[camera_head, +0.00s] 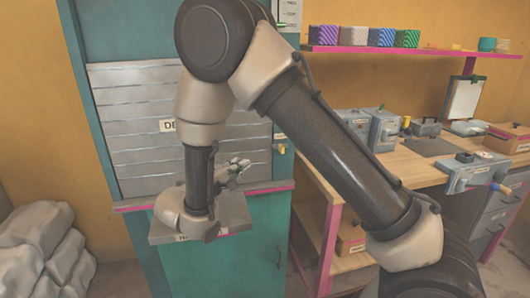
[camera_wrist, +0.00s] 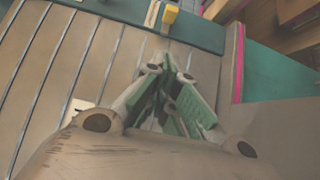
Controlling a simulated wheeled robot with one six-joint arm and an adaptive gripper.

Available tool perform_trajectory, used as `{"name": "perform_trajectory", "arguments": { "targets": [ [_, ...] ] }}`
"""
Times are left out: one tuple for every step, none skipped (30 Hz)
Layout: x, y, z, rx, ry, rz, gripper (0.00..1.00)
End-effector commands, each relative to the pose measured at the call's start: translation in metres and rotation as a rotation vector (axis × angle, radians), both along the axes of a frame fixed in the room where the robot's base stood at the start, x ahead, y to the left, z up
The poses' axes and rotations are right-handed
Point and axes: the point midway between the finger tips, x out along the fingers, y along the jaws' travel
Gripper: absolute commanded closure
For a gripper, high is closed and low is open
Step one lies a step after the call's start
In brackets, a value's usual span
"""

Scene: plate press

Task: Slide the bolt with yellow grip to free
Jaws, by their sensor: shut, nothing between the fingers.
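The bolt's yellow grip (camera_head: 282,149) is at the right side of the teal press cabinet (camera_head: 262,215), just right of the grey slatted panel (camera_head: 120,110). In the wrist view, the yellow grip (camera_wrist: 170,14) shows at the top, by a pale label. My gripper (camera_head: 238,167) is in front of the panel's lower right part, left of and a little below the grip. In the wrist view, my gripper (camera_wrist: 170,68) has its green-padded fingers together at the tips, with nothing between them. The fingertips are apart from the grip. The bolt's rod cannot be made out.
A grey ledge (camera_head: 238,212) juts out below my gripper. A pink-edged workbench (camera_head: 400,160) with grey boxes stands at the right. A shelf (camera_head: 430,51) above holds several coloured blocks. Grey sacks (camera_head: 45,250) lie at the lower left.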

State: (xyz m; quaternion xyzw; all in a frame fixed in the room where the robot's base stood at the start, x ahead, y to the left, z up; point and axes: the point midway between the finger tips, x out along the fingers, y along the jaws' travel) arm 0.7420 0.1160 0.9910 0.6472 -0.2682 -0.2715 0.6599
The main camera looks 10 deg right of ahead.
Motion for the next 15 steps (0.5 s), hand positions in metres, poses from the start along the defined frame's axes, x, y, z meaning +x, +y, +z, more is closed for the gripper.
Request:
{"name": "perform_trajectory", "arguments": {
  "targets": [
    [-0.0001, -0.0001, 0.0, 0.009, -0.008, 0.0, 1.0],
    [-0.0001, -0.0002, 0.0, 0.013, -0.011, -0.001, 1.0],
    [-0.0001, -0.0002, -0.0001, 0.015, -0.013, -0.001, 1.0],
    [-0.0001, -0.0002, -0.0001, 0.016, -0.014, -0.001, 1.0],
    [-0.0001, -0.0003, -0.0001, 0.016, -0.014, -0.001, 1.0],
    [-0.0001, -0.0004, -0.0001, 0.015, -0.013, -0.001, 1.0],
    [-0.0001, -0.0004, -0.0001, 0.015, -0.013, -0.001, 1.0],
    [-0.0001, -0.0004, -0.0002, 0.016, -0.013, -0.002, 1.0],
    [-0.0001, -0.0004, -0.0002, 0.016, -0.013, -0.002, 1.0],
    [0.0, -0.0006, -0.0002, 0.016, -0.013, -0.002, 1.0],
    [0.0003, -0.001, -0.0002, 0.015, -0.012, -0.002, 1.0],
    [0.0011, -0.0019, -0.0002, 0.015, -0.012, -0.003, 1.0],
    [0.0022, -0.003, -0.0002, 0.015, -0.012, -0.003, 1.0],
    [0.0038, -0.0046, -0.0002, 0.015, -0.012, -0.003, 1.0],
    [0.0067, -0.0076, -0.0002, 0.015, -0.012, -0.004, 1.0]
  ]
}}
